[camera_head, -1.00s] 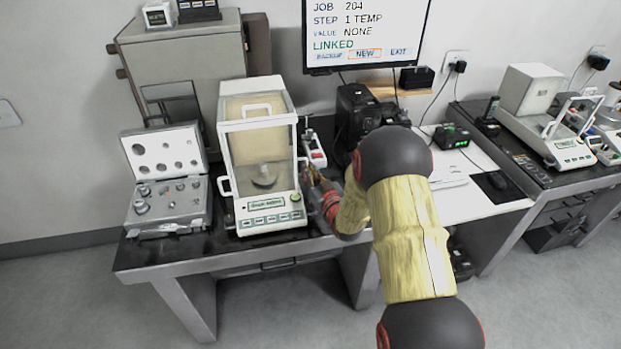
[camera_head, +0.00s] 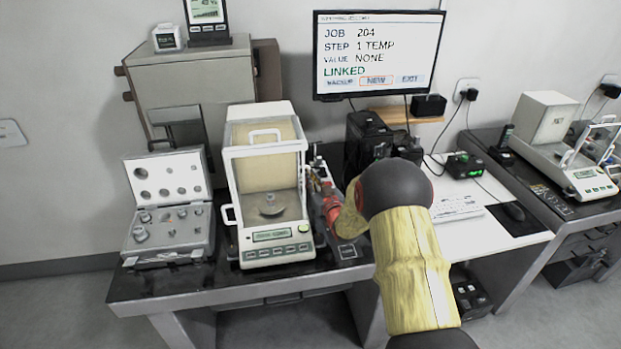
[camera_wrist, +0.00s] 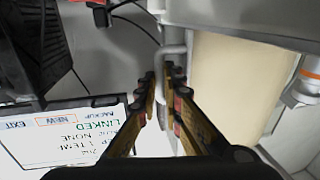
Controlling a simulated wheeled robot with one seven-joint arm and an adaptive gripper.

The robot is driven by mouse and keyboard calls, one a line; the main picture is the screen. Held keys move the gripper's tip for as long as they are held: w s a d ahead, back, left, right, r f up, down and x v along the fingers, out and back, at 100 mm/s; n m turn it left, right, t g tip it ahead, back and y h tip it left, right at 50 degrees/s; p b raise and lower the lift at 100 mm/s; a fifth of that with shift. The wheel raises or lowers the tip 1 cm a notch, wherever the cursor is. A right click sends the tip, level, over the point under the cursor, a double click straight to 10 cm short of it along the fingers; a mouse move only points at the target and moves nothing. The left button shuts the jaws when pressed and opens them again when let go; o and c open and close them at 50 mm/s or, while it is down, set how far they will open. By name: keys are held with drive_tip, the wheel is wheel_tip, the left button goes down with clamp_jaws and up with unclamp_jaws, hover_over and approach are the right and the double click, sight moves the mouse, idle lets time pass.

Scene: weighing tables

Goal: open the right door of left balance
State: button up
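The left balance (camera_head: 278,253) stands on the dark left table, with a glass-walled chamber and a round pan inside. Its front panel and top handle face me. My gripper (camera_head: 322,185) is at the chamber's right side, partly hidden by my arm. In the wrist view, the grey right door handle (camera_wrist: 164,58) lies between the two fingertips of my gripper (camera_wrist: 162,75), which are close together on it. The chamber's beige inside (camera_wrist: 225,75) shows right of the fingers. I cannot tell whether the right door stands open.
An open weight case (camera_head: 170,255) is left of the balance. A monitor (camera_head: 378,60) hangs behind, with a black device (camera_head: 368,140) below it. A second balance (camera_head: 555,150) stands on the right table. The white desk (camera_head: 490,240) lies between.

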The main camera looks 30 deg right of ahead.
drive_tip(key=shift+o, duration=0.9)
drive_tip(key=s+a, duration=0.1)
drive_tip(key=s, duration=1.1)
